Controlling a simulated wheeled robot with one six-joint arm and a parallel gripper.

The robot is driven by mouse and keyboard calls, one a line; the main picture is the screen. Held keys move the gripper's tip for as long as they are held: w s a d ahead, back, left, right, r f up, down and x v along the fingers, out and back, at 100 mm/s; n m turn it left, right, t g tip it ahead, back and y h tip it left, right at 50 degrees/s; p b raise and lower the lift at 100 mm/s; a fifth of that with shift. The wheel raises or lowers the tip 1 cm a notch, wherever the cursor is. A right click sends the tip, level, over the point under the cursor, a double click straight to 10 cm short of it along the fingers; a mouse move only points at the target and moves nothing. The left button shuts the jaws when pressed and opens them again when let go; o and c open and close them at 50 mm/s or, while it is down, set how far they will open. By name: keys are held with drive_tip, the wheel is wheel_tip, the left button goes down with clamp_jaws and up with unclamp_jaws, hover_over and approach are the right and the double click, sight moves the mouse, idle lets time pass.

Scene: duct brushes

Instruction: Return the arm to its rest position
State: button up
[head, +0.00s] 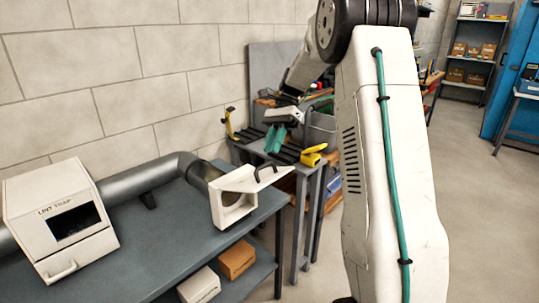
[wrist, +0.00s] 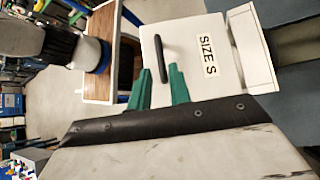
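My gripper (head: 274,142) has teal fingers and hangs over the gap between the duct bench and the rack bench, above and behind the white hinged panel. In the wrist view my gripper (wrist: 159,72) has a clear gap between its fingers and nothing seems held. My arm is folded, raised at the right of the head view. The white panel (head: 250,180) stands open at the duct's end, with a black handle (head: 266,171). The wrist view shows the panel (wrist: 185,50), labelled SIZE S, and its handle (wrist: 159,55) beyond the fingertips.
A grey bench (head: 150,240) carries the LINT TRAP box (head: 62,222) and a grey duct (head: 150,178). Two small boxes (head: 237,260) sit on its lower shelf. Yellow-handled tools (head: 313,155) lie on the rack bench behind. Floor at the right is open.

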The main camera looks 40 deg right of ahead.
drive_tip(key=shift+d+r, duration=0.1)
idle(0.5)
drive_tip(key=shift+s+a+r, duration=0.1)
drive_tip(key=shift+a+r, duration=0.1)
drive_tip(key=s+a+r+n+t+h, duration=0.1)
drive_tip(key=s+a+r+n+h, duration=0.1)
drive_tip(key=s+a+r+n, duration=0.3)
drive_tip(key=s+a+r+n+t+h, duration=0.1)
drive_tip(key=s+a+n+h, duration=0.15)
drive_tip(key=s+a, duration=0.4)
drive_tip(key=s+a+f+n+t+h, duration=0.2)
drive_tip(key=s+n, duration=0.2)
drive_tip(key=s, duration=0.4)
drive_tip(key=s+a+f+n+t+h, duration=0.2)
drive_tip(key=s+n, duration=0.3)
drive_tip(key=s, duration=0.4)
drive_tip(key=shift+s+a+f, duration=0.15)
drive_tip(key=shift+s+f, duration=0.05)
drive_tip(key=shift+f, duration=0.35)
drive_tip(key=shift+a+n, duration=0.1)
drive_tip(key=shift+n, duration=0.15)
idle(0.3)
